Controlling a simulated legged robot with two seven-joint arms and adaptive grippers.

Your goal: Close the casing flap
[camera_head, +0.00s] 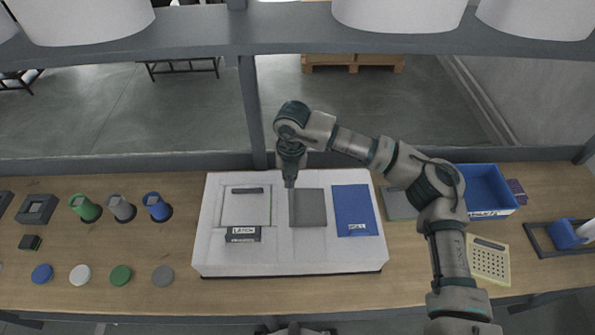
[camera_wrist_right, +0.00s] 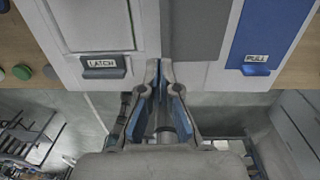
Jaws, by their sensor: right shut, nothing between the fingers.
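The white casing (camera_head: 300,258) lies on the wooden bench. On its left is a framed white panel (camera_head: 246,205) with a dark strip (camera_head: 246,190) near its far edge and a dark block marked LATCH (camera_head: 243,234) at its near edge. This panel could be the flap; I cannot tell whether it is fully closed. A grey panel (camera_head: 308,208) is in the middle and a blue panel marked PULL (camera_head: 353,208) is on the right. My right gripper (camera_head: 289,184) is shut and empty, over the far left corner of the grey panel. The wrist view shows its fingers (camera_wrist_right: 160,68) between LATCH and PULL.
Green, grey and blue cups (camera_head: 122,208) stand left of the casing, with several coloured discs (camera_head: 121,274) in front. A blue bin (camera_head: 487,190) and a perforated yellowish tray (camera_head: 489,260) are on the right. A grey beam (camera_head: 300,42) crosses the back.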

